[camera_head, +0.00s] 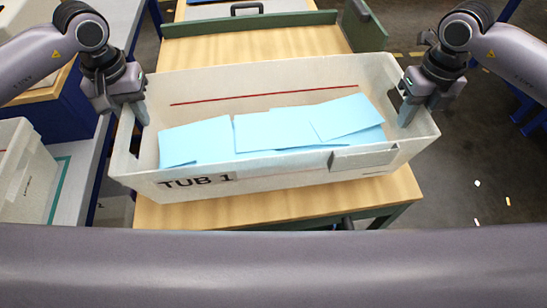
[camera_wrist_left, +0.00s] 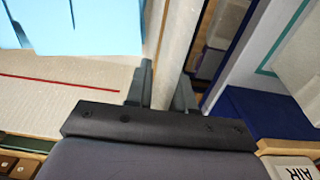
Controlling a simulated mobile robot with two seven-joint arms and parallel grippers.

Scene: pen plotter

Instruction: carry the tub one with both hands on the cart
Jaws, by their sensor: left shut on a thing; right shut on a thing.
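The white tub (camera_head: 290,172) marked "TUB 1" is in the middle of the head view, over the wooden top of the cart (camera_head: 260,48). Blue sheets (camera_head: 270,129) lie inside it. My left gripper (camera_head: 138,112) is shut on the tub's left end wall, and that wall (camera_wrist_left: 175,55) runs between its fingers in the left wrist view. My right gripper (camera_head: 408,108) is shut on the right end wall. The tub looks roughly level and overhangs the cart top on the left. I cannot tell whether its underside touches the cart.
The cart has a green rail (camera_head: 250,23) along its far edge. Another white tub (camera_head: 22,175) stands on a grey surface at the left, which also shows a green line. Dark floor (camera_head: 470,160) with small scraps is open at the right.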

